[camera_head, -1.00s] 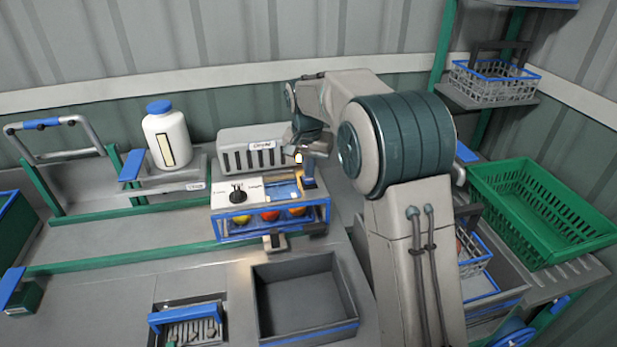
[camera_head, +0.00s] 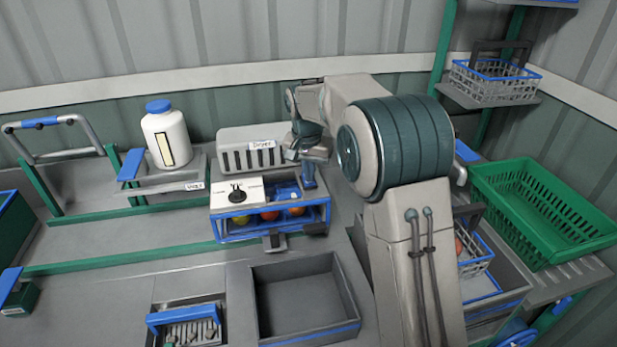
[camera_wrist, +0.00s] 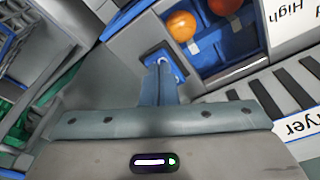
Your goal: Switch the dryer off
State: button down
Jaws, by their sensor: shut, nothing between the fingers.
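The dryer (camera_head: 250,155) is a grey vented box with a label on its front, joined to a blue-framed bed (camera_head: 222,232) holding red, orange and yellow tomatoes. A white panel (camera_head: 255,188) with a black knob (camera_head: 237,195) sits on the bed's top left; "High" is readable on it in the wrist view (camera_wrist: 290,18). My gripper (camera_head: 309,184) points down at the bed's right end. In the wrist view its shut fingers (camera_wrist: 161,66) are over a small blue plate (camera_wrist: 149,52) beside the bed; contact is unclear and the tips hide its middle. No glow shows at the dryer.
A white bottle (camera_head: 166,138) stands on a scale at left. An empty grey bin (camera_head: 300,300) is in front of the dryer. A green crate (camera_head: 540,212) and wire baskets (camera_head: 492,82) are at right, beyond my arm.

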notch_tip(320, 180, up, 7)
jog(key=p, duration=0.5)
dwell(0.3)
jog(key=s+d+r+n, duration=0.15)
jog(key=s+d, duration=0.25)
jog(key=s, duration=0.4)
jog(key=s+d+r+t, duration=0.1)
jog(key=s+d+r, duration=0.2)
jog(key=s, duration=0.5)
jog(key=s+d+r+n, duration=0.15)
jog(key=s+d, duration=0.25)
jog(key=s, duration=0.4)
jog(key=s+d+f+t, duration=0.1)
jog(key=s+d+f, duration=0.1)
jog(key=s, duration=0.7)
jog(key=shift+s+f+n+y, duration=0.3)
jog(key=shift+s+f+n, duration=0.1)
jog(key=shift+f, duration=0.4)
